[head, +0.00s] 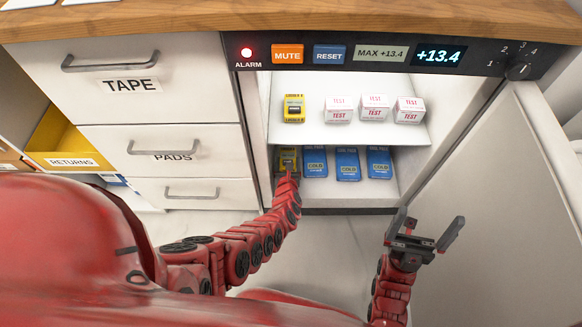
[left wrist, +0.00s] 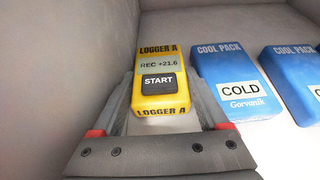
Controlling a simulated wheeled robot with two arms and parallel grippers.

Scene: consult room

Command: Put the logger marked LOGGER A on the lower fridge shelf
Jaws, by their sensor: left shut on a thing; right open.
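The yellow logger marked LOGGER A (left wrist: 161,88) is in the left wrist view, lying face up with its screen reading REC +21.6 and a START button. In the head view this logger (head: 288,158) is at the left end of the lower fridge shelf (head: 385,193). My left gripper (left wrist: 160,130) is shut on the logger, one finger on each side, inside the fridge. Whether the logger rests on the shelf I cannot tell. My right gripper (head: 424,236) is open and empty, in front of the open fridge door.
Several blue cool packs (head: 347,164) lie to the right of the logger; the nearest (left wrist: 233,82) is close to my left gripper. Another yellow logger (head: 294,108) and white TEST boxes (head: 373,107) are on the upper shelf (head: 350,134). The fridge door (head: 500,190) stands open at right.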

